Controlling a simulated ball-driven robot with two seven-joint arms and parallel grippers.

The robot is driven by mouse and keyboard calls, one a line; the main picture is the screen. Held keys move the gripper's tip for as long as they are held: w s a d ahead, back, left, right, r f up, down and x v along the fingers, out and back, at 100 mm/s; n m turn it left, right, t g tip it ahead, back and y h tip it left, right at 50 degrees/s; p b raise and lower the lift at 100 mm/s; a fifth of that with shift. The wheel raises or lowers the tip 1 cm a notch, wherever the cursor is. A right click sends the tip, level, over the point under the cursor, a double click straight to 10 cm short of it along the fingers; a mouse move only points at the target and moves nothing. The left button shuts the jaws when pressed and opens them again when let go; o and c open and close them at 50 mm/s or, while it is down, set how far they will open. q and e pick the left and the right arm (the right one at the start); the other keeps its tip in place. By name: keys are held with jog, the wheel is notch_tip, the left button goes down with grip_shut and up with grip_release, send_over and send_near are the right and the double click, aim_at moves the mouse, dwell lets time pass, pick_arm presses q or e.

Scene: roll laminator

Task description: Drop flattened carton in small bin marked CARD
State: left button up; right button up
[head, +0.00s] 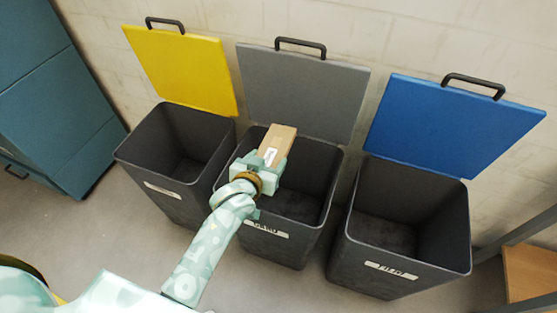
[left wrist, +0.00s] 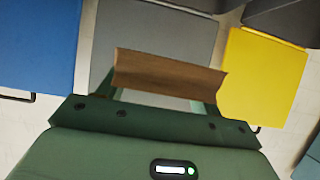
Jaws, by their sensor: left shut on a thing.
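The flattened carton (head: 279,140) is a small brown board with a white label. My left gripper (head: 268,165) is shut on it and holds it over the opening of the middle bin (head: 291,244), which has a grey lid standing open. In the left wrist view the carton (left wrist: 168,75) spans between the fingers of my left gripper (left wrist: 160,95). The middle bin's front label is small and blurred but looks like CARD. The carton and gripper hide part of the bin's rear rim and inside. My right gripper is not in view.
A bin with an open yellow lid (head: 184,68) stands left, and one with an open blue lid (head: 452,124) stands right. Their visible insides look empty. A teal cabinet (head: 55,95) is at far left, a wooden box (head: 530,272) at far right. A pale wall is behind.

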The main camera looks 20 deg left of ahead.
pick_arm(q)
jog(key=w+f+b, duration=0.1)
jog(key=w+f, duration=0.3)
jog(key=shift+w+b, duration=0.3)
jog(key=shift+b, duration=0.05)
notch_tip(320, 180, down, 6)
jog(key=b, duration=0.6)
jog(key=shift+b, duration=0.3)
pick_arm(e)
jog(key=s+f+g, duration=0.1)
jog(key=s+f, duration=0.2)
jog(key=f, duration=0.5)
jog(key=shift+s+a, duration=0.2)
pick_arm(q)
jog(key=o, duration=1.1)
jog(key=shift+s, duration=0.1)
jog(key=shift+c, duration=0.2)
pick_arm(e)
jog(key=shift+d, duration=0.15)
